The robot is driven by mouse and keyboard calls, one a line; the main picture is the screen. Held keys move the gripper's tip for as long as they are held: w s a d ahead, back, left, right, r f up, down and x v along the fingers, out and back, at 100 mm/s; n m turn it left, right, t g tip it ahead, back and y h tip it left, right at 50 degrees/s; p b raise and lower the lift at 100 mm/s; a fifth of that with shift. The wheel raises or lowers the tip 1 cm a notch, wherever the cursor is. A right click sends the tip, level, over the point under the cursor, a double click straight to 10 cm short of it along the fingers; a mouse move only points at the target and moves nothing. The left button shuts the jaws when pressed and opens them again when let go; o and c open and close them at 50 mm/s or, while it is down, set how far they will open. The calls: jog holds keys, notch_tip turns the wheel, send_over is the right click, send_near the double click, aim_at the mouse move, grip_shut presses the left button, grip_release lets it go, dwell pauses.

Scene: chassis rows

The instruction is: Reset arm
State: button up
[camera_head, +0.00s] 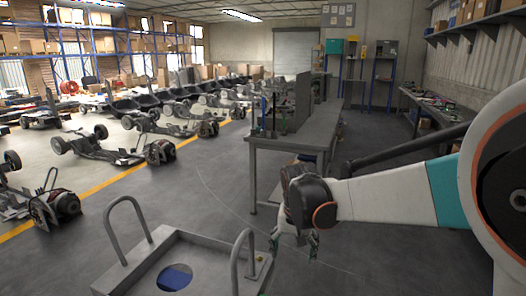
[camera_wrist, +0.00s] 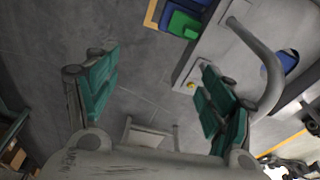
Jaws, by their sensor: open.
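My gripper (camera_head: 294,243) hangs at the end of my white and teal arm, right of my base's grey tray and above the floor. Its two fingers with green pads are spread wide apart. The arm comes in from the right of the head view, bent down at the dark wrist.
A grey workbench (camera_head: 285,142) stands just beyond my gripper. Rows of kart chassis (camera_head: 130,143) fill the left behind a yellow floor line (camera_head: 100,185). Blue and green objects (camera_wrist: 184,20) show at the wrist view's top. Floor between bench and line is clear.

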jog(key=s+d+r+n+t, duration=0.1)
jog(key=s+d+r, duration=0.25)
jog(key=s, duration=0.25)
jog(key=s+d+r+t, duration=0.1)
jog(key=s+d+r, duration=0.25)
jog(key=s, duration=0.25)
jog(key=s+d+n+t, duration=0.1)
jog(key=s+d, duration=0.1)
jog(key=s, duration=0.4)
jog(key=s+d+t, duration=0.2)
jog(key=s, duration=0.4)
jog(key=shift+s+d+f+n, duration=0.25)
jog(key=shift+s+d+n, duration=0.05)
jog(key=shift+s+n, duration=0.1)
